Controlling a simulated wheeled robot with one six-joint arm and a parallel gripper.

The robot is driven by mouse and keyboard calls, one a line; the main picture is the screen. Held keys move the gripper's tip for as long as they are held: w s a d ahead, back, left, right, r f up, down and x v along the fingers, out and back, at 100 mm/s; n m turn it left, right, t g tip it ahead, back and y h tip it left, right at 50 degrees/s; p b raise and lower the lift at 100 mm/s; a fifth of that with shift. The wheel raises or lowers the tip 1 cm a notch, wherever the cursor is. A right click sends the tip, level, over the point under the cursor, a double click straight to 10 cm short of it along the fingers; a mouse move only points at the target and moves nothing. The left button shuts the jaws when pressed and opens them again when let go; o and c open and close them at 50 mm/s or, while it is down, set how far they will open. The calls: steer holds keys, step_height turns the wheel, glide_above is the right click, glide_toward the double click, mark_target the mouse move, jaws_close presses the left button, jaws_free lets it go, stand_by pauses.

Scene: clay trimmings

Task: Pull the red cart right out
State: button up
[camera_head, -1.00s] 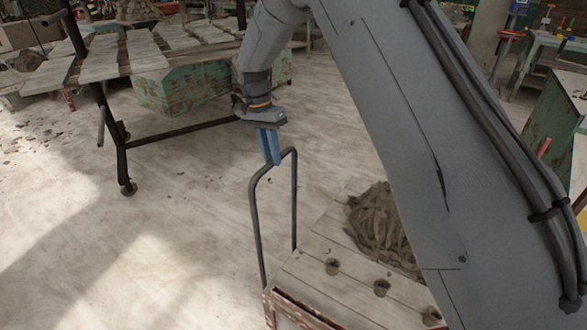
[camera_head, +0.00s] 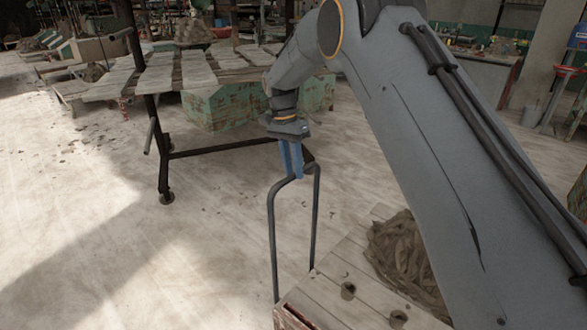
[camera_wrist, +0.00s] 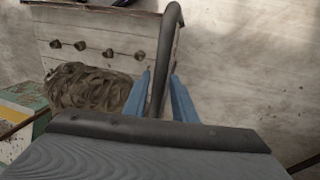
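The red cart (camera_head: 318,292) stands low in the head view, with a pale plank deck and worn red paint on its side. Its dark hoop handle (camera_head: 272,238) rises from the far left end. My gripper (camera_head: 298,177) is at the top bar of the handle, with its blue fingers pointing down. In the wrist view the handle (camera_wrist: 168,40) passes between the two fingers, close against both, and my gripper (camera_wrist: 161,80) looks shut on it. The cart's deck (camera_wrist: 115,27) carries a brown clay heap (camera_wrist: 90,88). My arm hides the cart's right part.
A slatted table (camera_head: 165,80) on dark wheeled legs stands behind at the left, with a worn green box (camera_head: 225,107) by it. Open floor (camera_head: 90,250) lies left of the cart. A workbench (camera_head: 480,68) stands at the back right.

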steer(key=shift+o, duration=0.9)
step_height(320, 180, up, 8)
steer(key=w+a+b, duration=0.1)
steer(key=shift+f, duration=0.15)
